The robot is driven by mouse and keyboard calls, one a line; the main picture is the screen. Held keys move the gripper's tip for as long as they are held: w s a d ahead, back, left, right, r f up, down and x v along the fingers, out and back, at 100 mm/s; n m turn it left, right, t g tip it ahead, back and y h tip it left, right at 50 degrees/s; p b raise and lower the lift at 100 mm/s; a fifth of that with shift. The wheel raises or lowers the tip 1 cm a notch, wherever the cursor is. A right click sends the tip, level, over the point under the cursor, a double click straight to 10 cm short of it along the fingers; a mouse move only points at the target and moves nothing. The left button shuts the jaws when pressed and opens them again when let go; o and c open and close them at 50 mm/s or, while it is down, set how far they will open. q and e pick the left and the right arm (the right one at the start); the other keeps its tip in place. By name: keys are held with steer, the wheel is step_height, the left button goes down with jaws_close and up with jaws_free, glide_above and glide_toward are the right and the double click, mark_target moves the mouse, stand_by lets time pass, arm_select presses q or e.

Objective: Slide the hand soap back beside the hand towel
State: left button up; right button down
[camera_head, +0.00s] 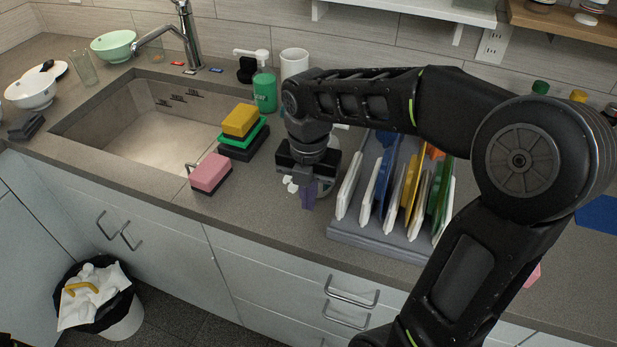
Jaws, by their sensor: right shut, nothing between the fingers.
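The hand soap (264,90) is a green bottle with a white pump top. It stands upright on the counter behind the sink's right corner. A white upright cylinder (294,63) stands just right of it; I cannot tell whether this is the hand towel. My right gripper (303,180) points down over the counter, in front of and to the right of the soap and apart from it. It is shut with nothing in it. Small white and purple shapes show around its tips, partly hidden. My left gripper is not in view.
A pink sponge (211,173) and a yellow sponge (240,120) on a green one lie left of the gripper. A grey rack (375,243) of upright plates and boards stands close on its right. The sink (150,130) is at left.

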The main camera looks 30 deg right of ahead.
steer(key=w+d+p, duration=0.1)
steer(key=w+d, duration=0.1)
steer(key=shift+d+f, duration=0.1)
steer(key=shift+d, duration=0.25)
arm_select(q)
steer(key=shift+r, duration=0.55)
arm_select(e)
steer(key=shift+w+d, duration=0.25)
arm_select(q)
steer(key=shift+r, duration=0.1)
